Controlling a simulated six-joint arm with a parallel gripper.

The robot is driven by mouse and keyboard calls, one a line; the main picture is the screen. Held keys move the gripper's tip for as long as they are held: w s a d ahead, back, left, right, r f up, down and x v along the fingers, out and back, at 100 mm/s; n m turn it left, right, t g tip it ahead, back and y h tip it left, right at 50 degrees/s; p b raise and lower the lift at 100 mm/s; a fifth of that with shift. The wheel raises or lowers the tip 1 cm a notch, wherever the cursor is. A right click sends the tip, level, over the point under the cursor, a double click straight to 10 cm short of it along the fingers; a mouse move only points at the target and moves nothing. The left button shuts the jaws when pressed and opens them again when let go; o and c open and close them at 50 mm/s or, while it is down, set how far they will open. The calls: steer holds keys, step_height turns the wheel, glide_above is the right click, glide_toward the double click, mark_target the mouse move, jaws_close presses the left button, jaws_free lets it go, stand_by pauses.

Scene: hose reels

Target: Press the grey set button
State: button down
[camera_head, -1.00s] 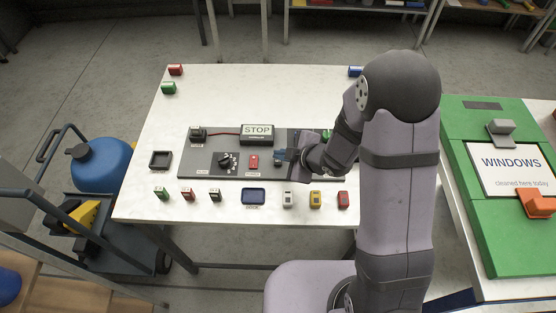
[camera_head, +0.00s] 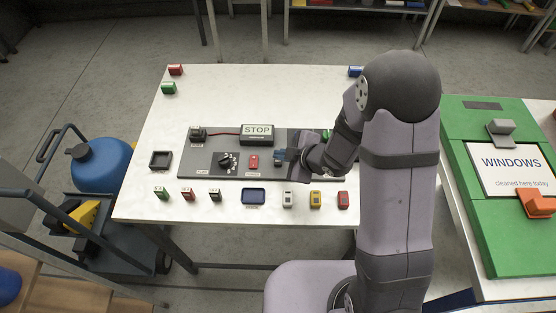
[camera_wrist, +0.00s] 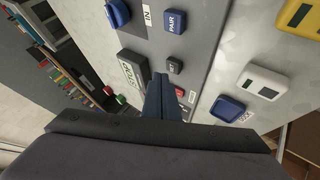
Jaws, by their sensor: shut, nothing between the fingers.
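The grey set button (camera_wrist: 174,65) is a small dark grey square on the grey panel in the wrist view, with a label partly covered beside it. My gripper (camera_wrist: 160,78) is shut and empty, its dark blue fingertips close to the button's left and lower side. I cannot tell whether they touch. In the head view my gripper (camera_head: 281,155) is over the middle of the panel (camera_head: 205,170), and the set button cannot be made out there. A blue PAIR button (camera_wrist: 176,21) sits above the set button in the wrist view.
A blue tray (camera_head: 253,196) and several small coloured blocks line the table's front.

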mark_target(281, 164)
steer(key=shift+f, duration=0.15)
steer(key=shift+f+b, duration=0.3)
steer(key=shift+b, duration=0.1)
steer(key=shift+f+b, duration=0.4)
steer(key=shift+f, duration=0.05)
stand_by(0.7)
steer(key=shift+r, duration=0.25)
steer(key=shift+r+p, duration=0.65)
steer(key=shift+p, duration=0.15)
step_height(281, 164, up, 5)
steer(key=p, duration=0.4)
steer(key=shift+p, duration=0.3)
stand_by(0.6)
